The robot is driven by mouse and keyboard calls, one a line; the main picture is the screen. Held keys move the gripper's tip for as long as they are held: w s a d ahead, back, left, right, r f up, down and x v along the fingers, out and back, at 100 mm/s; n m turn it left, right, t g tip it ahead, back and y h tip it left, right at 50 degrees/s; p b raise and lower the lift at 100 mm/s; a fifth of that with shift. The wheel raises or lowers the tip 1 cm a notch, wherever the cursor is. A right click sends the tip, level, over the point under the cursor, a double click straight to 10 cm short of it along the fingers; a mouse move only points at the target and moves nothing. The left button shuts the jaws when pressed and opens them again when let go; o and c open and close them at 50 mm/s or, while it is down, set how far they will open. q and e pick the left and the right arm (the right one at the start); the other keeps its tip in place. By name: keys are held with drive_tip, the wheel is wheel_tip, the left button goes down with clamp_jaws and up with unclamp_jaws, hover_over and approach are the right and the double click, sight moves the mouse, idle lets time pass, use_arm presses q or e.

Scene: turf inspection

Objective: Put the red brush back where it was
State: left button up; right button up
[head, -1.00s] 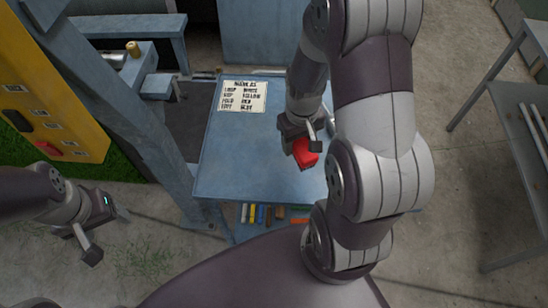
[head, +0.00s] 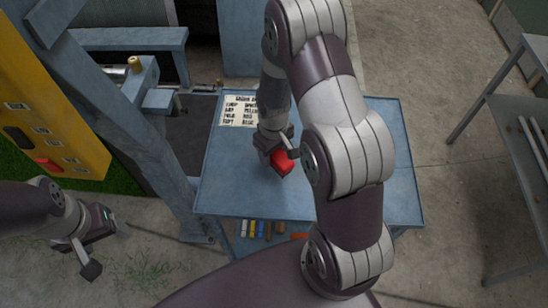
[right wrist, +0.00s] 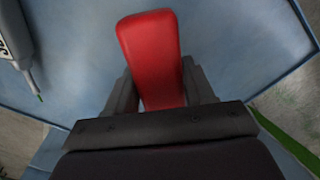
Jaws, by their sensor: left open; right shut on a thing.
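The red brush (head: 284,163) is held by my right gripper (head: 276,152) over the blue table (head: 225,180), left of its middle. In the right wrist view the brush (right wrist: 150,45) shows as a smooth red block between the two fingers, which are shut on it. Its bristles cannot be made out, and whether it touches the table cannot be told. My left gripper (head: 94,248) is open and empty, low at the left, away from the table.
A printed sign (head: 239,111) lies at the table's back left. Several coloured sticks (head: 258,229) show below the front edge. A blue post (head: 125,130) stands left of the table; a grey rack (head: 515,110) stands right.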

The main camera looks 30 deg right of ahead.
sight(274, 160)
wheel_tip(274, 160, down, 3)
drive_tip(key=shift+s+p, duration=0.15)
drive_tip(key=shift+p, duration=0.15)
drive_tip(key=shift+w+f, duration=0.2)
drive_tip(key=shift+f, duration=0.15)
drive_tip(key=shift+s, duration=0.1)
drive_tip(key=o, duration=1)
drive_tip(key=shift+f, duration=0.1)
